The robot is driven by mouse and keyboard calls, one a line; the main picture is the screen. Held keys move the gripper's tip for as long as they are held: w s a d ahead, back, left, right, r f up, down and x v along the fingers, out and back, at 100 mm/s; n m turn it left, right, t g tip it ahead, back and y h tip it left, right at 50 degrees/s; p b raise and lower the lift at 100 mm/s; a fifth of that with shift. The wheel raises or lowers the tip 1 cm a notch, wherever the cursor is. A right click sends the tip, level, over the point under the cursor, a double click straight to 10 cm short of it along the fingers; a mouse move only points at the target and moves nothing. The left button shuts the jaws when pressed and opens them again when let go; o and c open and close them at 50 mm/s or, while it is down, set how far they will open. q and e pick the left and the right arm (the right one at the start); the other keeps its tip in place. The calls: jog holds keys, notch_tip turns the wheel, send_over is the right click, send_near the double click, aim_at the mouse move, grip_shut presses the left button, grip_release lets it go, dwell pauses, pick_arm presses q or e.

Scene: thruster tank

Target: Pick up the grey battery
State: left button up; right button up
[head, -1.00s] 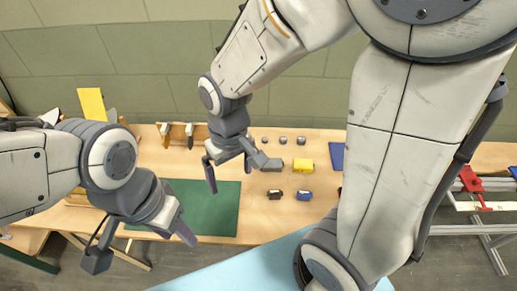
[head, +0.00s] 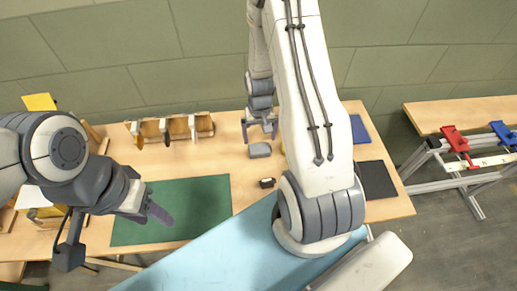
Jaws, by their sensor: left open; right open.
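A grey block, which looks like the grey battery (head: 260,150), lies on the wooden table in the head view. My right gripper (head: 260,132) is open and empty, just beyond the grey battery in the picture. I cannot tell how high it is above the table.
A green mat (head: 190,208) covers the table's left part. A wooden rack (head: 172,130) stands behind it. A small dark block (head: 267,183) lies in front of the battery. A blue pad (head: 359,128) and black pad (head: 376,180) lie at right. My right arm hides the table's middle.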

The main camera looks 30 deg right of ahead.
aim_at(259, 148)
jog(key=shift+s+a+f+p, duration=0.15)
jog(key=shift+f+p, duration=0.2)
jog(key=shift+f, duration=0.95)
jog(key=shift+s+a+f+p, duration=0.1)
jog(key=shift+f+p, duration=0.25)
jog(key=shift+f, duration=0.9)
jog(key=c, duration=1.4)
jog(key=shift+r, duration=0.1)
